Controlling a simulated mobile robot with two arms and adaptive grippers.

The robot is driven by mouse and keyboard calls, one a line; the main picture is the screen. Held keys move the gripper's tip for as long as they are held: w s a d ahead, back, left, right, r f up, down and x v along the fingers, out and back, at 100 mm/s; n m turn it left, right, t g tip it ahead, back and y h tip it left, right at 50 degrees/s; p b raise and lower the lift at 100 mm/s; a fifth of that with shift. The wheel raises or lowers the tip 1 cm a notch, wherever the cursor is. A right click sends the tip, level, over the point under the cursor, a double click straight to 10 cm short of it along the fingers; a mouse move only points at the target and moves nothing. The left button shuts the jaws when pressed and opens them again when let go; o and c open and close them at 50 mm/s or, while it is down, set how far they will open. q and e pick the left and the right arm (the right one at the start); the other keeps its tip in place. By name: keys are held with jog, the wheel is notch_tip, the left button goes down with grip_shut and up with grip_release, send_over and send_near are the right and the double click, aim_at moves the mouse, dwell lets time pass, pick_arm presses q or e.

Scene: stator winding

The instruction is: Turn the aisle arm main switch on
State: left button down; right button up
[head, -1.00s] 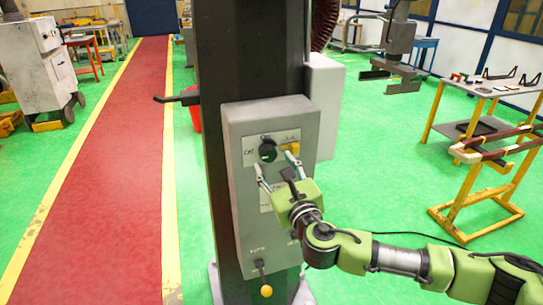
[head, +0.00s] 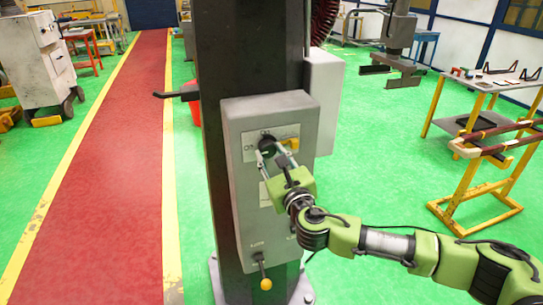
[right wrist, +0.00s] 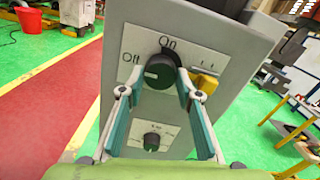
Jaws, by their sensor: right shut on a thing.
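The main switch is a dark round knob (head: 266,143) on the upper plate of a grey control box (head: 240,200) fixed to a black column. In the right wrist view the knob (right wrist: 160,72) sits below the "On" label and right of the "Off" label. A pale mark on its face seems to point left, towards "Off". My right gripper (head: 273,156) is at the plate. Its two teal-padded fingers (right wrist: 155,88) are shut on the knob, one on each side, and hide part of its edges. My left gripper is not in view.
A yellow switch (right wrist: 205,82) is close to the right finger. A smaller knob (right wrist: 151,141) sits lower on the box. A lever with a yellow ball (head: 265,284) hangs below the box. A yellow-framed stand (head: 462,190) is at the right.

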jog(key=m+b, duration=0.1)
jog(key=m, duration=0.7)
jog(key=shift+m, duration=0.3)
jog(key=m, duration=0.4)
jog(key=shift+b, duration=0.4)
jog(key=m, duration=0.5)
jog(key=shift+r, duration=0.1)
jog(key=o, duration=1.1)
